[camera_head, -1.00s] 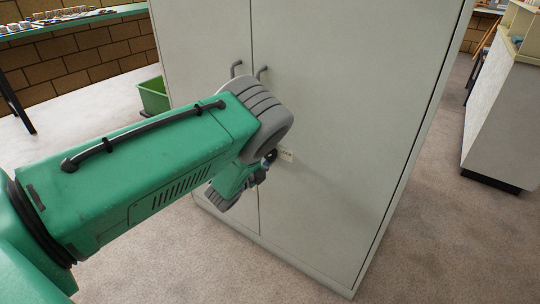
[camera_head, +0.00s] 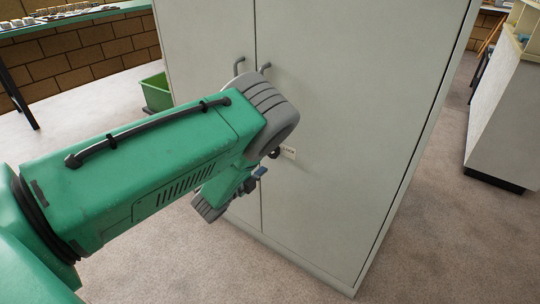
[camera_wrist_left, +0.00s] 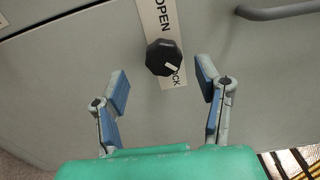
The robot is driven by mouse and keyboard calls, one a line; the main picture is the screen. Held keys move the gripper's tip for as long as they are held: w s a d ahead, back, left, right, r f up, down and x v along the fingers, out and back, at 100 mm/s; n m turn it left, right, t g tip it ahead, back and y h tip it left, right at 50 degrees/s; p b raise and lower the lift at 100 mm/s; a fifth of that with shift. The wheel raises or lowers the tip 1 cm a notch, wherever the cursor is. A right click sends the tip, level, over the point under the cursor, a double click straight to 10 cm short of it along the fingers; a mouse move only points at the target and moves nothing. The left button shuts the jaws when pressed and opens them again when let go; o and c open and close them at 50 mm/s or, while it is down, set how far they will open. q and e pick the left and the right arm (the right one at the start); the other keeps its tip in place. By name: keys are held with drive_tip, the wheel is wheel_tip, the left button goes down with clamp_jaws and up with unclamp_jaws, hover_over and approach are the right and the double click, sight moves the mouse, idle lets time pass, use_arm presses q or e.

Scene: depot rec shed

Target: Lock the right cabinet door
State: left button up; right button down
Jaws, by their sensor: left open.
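The right cabinet door (camera_head: 350,110) is a grey-white panel, and it looks closed. In the left wrist view a black faceted knob (camera_wrist_left: 164,58) sits on a white label strip (camera_wrist_left: 155,18) reading "OPEN" and, partly covered, what looks like "LOCK". A pale mark on the knob points toward the "LOCK" end. My left gripper (camera_wrist_left: 163,88) is open, its blue-padded fingers on either side of the knob's line, with the knob just beyond the tips and apart from them. In the head view my green arm hides the knob; part of the label (camera_head: 289,152) shows. My right gripper is out of view.
Two grey door handles (camera_head: 264,68) stick out near the seam above my wrist; one also shows in the left wrist view (camera_wrist_left: 280,11). A green bin (camera_head: 157,93) stands left of the cabinet. A pale counter (camera_head: 500,110) stands at right, with open floor between.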

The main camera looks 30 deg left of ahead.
use_arm(q)
drive_tip(key=s, duration=0.6)
drive_tip(key=shift+s+a+f, duration=0.15)
drive_tip(key=shift+s+a, duration=0.15)
drive_tip(key=shift+s, duration=0.05)
drive_tip(key=s+d+f+n+g+y, duration=0.1)
drive_tip(key=s+d+f+n+g, duration=0.1)
drive_tip(key=s+f+n+g, duration=0.45)
drive_tip(key=s+d+f+n+g+y, duration=0.1)
drive_tip(key=s+d+f+n+g, duration=0.2)
drive_tip(key=s, duration=0.6)
drive_tip(key=s+d+f+n+g, duration=0.1)
drive_tip(key=s+f+n+g, duration=0.3)
drive_tip(key=s+n, duration=0.3)
drive_tip(key=s+d+r+n+g, duration=0.2)
drive_tip(key=s+d+g, duration=0.25)
drive_tip(key=s, duration=0.55)
wheel_tip(320, 180, up, 11)
drive_tip(key=p, duration=1.2)
drive_tip(key=shift+r+t+h, duration=0.15)
drive_tip(key=shift+t+h, duration=0.15)
drive_tip(key=shift+h, duration=0.1)
